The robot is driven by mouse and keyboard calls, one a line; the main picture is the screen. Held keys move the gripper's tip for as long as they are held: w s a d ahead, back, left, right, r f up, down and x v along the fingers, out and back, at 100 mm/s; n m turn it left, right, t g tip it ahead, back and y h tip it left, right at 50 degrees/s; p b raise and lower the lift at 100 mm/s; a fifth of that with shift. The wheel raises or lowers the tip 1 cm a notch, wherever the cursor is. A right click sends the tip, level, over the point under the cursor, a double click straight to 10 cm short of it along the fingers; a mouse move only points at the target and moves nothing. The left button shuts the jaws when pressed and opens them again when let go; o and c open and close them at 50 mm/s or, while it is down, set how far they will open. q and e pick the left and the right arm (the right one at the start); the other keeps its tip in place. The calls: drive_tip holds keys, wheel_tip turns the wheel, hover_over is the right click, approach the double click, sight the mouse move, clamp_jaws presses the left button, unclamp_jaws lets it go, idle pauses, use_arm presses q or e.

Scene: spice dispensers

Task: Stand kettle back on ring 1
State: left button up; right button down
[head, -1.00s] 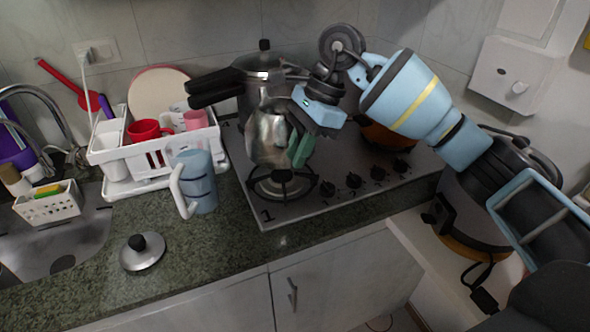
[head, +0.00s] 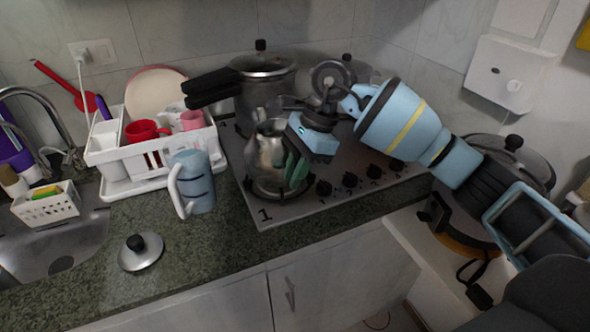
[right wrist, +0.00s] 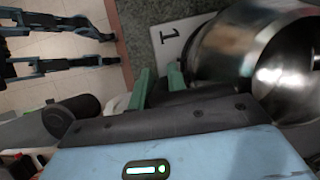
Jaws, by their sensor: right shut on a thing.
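The metal kettle (head: 264,152) is upright, without a lid, directly over ring 1 (head: 282,196) at the stove's front left corner. Its base is at the ring's grate; I cannot tell whether it rests fully on it. My right gripper (head: 292,168), with green fingertips, is shut on the kettle at its right side. The gripped part is mostly hidden. In the right wrist view the kettle's shiny body (right wrist: 225,52) is beside the green fingers (right wrist: 158,88), and the printed "1" shows near it. A metal lid with a black knob (head: 141,254) lies on the counter. My left gripper is not in view.
A pressure cooker (head: 262,85) stands behind the kettle, its black handle reaching left. A blue pitcher (head: 194,182) and a white dish rack (head: 152,170) are left of the stove.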

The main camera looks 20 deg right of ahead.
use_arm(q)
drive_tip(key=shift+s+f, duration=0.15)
use_arm(e)
drive_tip(key=shift+f, duration=0.3)
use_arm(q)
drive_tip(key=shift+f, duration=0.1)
use_arm(e)
drive_tip(key=shift+f, duration=0.2)
drive_tip(key=c, duration=1.3)
unclamp_jaws()
drive_tip(key=shift+r, duration=0.25)
use_arm(q)
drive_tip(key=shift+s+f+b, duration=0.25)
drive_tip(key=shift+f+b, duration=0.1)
drive_tip(key=shift+b, duration=0.15)
use_arm(e)
drive_tip(key=v, duration=1.2)
drive_tip(key=shift+r, duration=0.35)
